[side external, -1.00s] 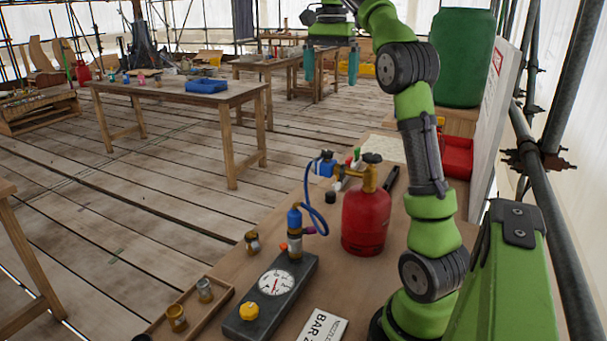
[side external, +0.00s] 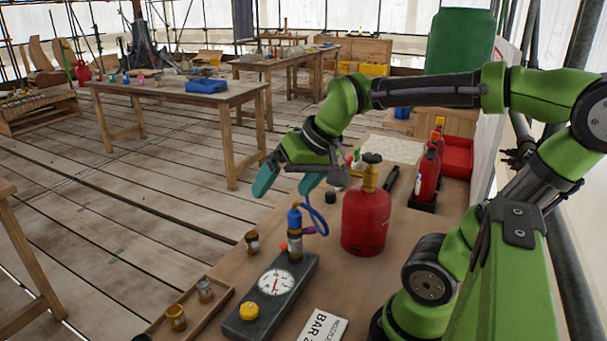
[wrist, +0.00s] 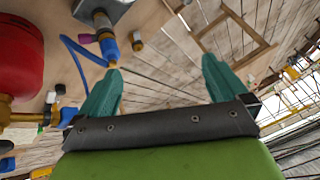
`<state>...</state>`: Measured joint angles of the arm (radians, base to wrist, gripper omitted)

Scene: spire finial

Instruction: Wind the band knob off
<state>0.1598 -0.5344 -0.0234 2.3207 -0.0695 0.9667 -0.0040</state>
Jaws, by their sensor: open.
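A yellow knob (side external: 249,311) sits on the near end of a dark gauge block (side external: 241,326), which has a round white dial (side external: 276,282). A blue-topped torch with a brass nozzle part (side external: 294,222) stands upright at the block's far end, and a blue hose (side external: 318,222) runs from it. My gripper (side external: 287,186) is open and empty, above and slightly behind the torch, well away from the yellow knob. In the wrist view, the torch (wrist: 108,45) shows left of the space between my fingers (wrist: 160,67). The yellow knob is out of that view.
A red gas cylinder (side external: 366,223) with a brass valve stands right of the torch. A small brass-coloured jar (side external: 252,242) stands left of it. A wooden tray (side external: 218,289) holds several small pots. A white lettered card (side external: 318,327) lies at the front. Red bottles (side external: 428,172) stand behind.

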